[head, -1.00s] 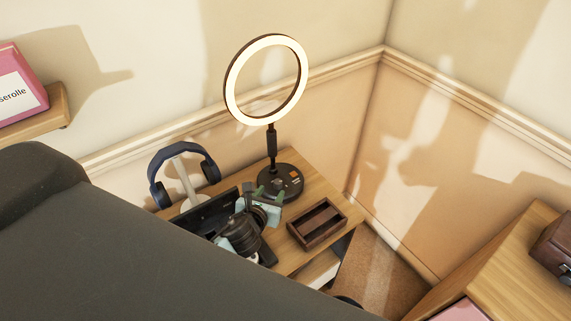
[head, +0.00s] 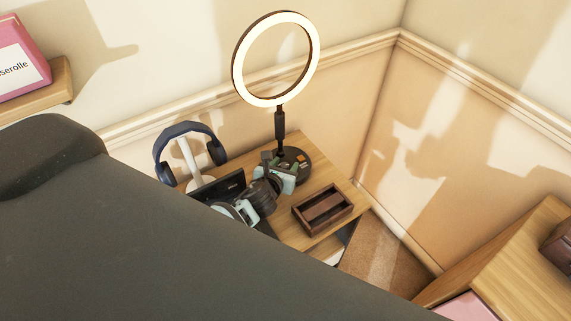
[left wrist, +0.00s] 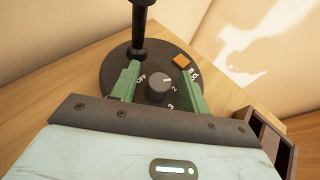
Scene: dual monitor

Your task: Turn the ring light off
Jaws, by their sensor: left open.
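The ring light (head: 308,62) glows white on its black stem, with its round black base (head: 299,158) on the desk. In the left wrist view, the base (left wrist: 115,75) carries a round grey dial knob (left wrist: 159,89), an orange square and white marks, including OFF, 2 and 3. The knob's light line points up and right, away from OFF. My left gripper (head: 280,172) is over the front of the base. Its green fingers (left wrist: 157,66) are open, one on each side of the knob with gaps between. My right gripper is not in view.
Blue headphones (head: 188,130) hang on a white stand left of the lamp. A dark wooden tray (head: 323,208) sits to the right of my gripper. A dark screen (head: 222,188) stands behind my left arm. Walls close off the back corner.

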